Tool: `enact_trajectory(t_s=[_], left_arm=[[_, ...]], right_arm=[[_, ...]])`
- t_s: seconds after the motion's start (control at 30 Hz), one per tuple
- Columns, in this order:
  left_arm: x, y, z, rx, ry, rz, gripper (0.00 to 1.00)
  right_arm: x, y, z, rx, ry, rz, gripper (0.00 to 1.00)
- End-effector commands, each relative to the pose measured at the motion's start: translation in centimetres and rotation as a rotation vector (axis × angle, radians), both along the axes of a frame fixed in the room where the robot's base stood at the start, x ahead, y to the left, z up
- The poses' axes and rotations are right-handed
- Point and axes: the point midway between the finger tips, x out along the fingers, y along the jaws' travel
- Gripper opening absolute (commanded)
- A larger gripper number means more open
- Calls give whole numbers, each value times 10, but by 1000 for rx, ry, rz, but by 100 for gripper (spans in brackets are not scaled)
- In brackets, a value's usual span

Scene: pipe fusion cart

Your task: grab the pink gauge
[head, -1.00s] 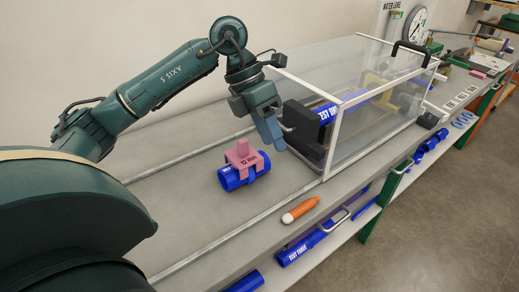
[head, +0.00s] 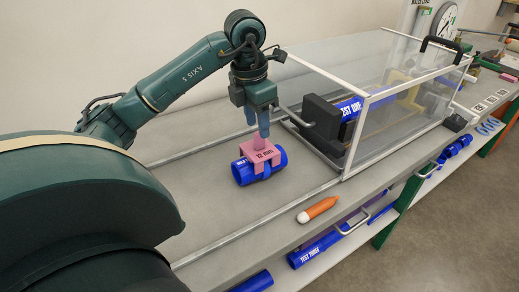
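The pink gauge (head: 263,156), marked "12 mm", sits astride a short blue pipe piece (head: 242,173) on the cart top. Its upright tab (head: 257,142) points up. My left gripper (head: 258,131) points down directly over the gauge, with its blue-grey fingertips at the tab's upper end. The fingers look apart, and I cannot tell whether either touches the tab. The gauge still rests on the pipe. My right gripper is not in view.
A clear box with a white frame (head: 364,135) stands just right of the gauge, with a dark block (head: 323,125) at its near end. An orange and white marker (head: 318,209) lies near the front edge. The cart top left of the gauge is clear.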

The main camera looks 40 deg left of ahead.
Motion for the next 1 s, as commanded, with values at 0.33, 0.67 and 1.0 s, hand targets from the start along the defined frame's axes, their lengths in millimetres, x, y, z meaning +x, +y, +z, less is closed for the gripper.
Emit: enact_trajectory(t_s=[0.33,0.67,1.0], left_arm=[[6,-2,-38,-1,0,-1,40],[6,-2,-38,-1,0,-1,29],[6,-2,-37,-1,0,-1,1]], right_arm=[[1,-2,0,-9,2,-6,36],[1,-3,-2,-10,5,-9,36],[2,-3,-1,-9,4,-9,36]])
